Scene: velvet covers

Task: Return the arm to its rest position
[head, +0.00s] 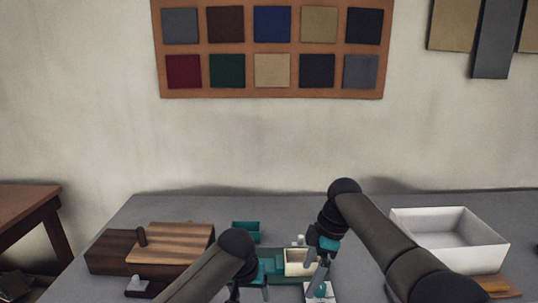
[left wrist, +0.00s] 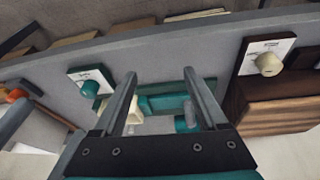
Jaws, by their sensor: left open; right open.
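My left arm comes in from the lower left in the head view, and my left gripper (head: 235,293) points down at the front of the table, mostly cut off by the lower edge. In the left wrist view my left gripper (left wrist: 162,78) has its two fingers wide apart with nothing held between them. Beyond the fingers lies a teal fixture (left wrist: 170,103). My right arm comes in from the lower right, and my right gripper (head: 317,280) hangs downward just right of the teal fixture (head: 272,264). It is open; its tips are hard to make out.
A dark wooden box (head: 110,252) with a striped lid (head: 175,243) stands at the left. A white bin (head: 447,238) stands at the right. The grey table (head: 180,208) is clear along the back.

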